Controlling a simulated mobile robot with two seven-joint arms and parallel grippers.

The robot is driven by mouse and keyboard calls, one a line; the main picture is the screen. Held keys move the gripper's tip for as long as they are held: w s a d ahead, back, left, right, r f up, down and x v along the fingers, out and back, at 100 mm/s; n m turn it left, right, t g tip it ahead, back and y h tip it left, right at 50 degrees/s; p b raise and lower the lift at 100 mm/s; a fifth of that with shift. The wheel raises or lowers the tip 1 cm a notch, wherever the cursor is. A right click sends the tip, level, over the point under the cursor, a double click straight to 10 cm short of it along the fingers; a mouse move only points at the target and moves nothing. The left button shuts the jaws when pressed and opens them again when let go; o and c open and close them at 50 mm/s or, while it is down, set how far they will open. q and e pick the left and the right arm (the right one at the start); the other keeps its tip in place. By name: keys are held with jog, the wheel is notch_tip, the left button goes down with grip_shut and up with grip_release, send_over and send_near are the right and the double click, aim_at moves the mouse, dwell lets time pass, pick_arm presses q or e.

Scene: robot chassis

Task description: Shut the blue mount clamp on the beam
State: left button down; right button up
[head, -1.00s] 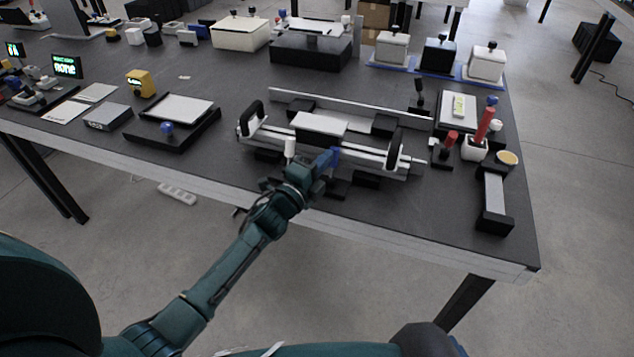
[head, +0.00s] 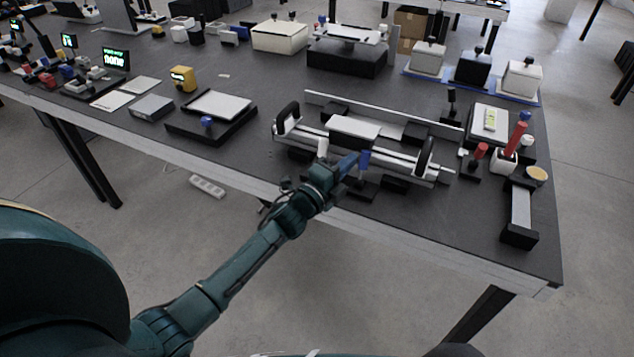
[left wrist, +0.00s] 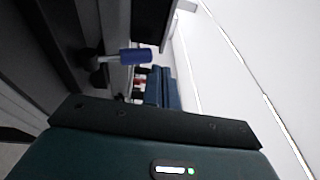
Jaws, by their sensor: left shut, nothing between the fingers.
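The blue mount clamp's short blue handle (head: 364,158) stands upright at the front side of the silver beam (head: 400,163) of the long fixture on the table. My left gripper (head: 349,162) is just left of the handle. Its fingers are shut and empty; in the left wrist view they show close together (left wrist: 162,88), beside the handle. I cannot tell whether they touch it. The clamp's jaw on the beam is too small to make out. My right gripper is not in view.
A white-topped handle (head: 323,147) stands left of my gripper at the beam. Black upright end grips (head: 425,157) flank the fixture. A black tray (head: 207,124) lies to the left, and red-handled tools (head: 480,151) stand to the right. The table's front edge runs beneath my arm.

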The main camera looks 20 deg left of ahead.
pick_arm(q)
jog(key=s+a+r, duration=0.3)
jog(key=s, duration=0.6)
jog(key=shift+s+r, duration=0.15)
jog(key=shift+s, duration=0.2)
jog(key=s+d+f+n+g+y+p, duration=0.1)
jog(key=s+d+f+n+g, duration=0.2)
jog(key=s+f+n, duration=0.4)
jog(key=s+d+f+n+g+y+p, duration=0.1)
jog(key=s+d+f+n+g+p, duration=0.1)
jog(key=s+f+n, duration=0.4)
jog(key=s+d+n+g, duration=0.1)
jog(key=s+n+g, duration=0.1)
jog(key=s+n, duration=0.3)
jog(key=shift+s+d+f+n+g, duration=0.3)
jog(key=shift+s+d+f, duration=0.05)
jog(key=shift+s, duration=1.25)
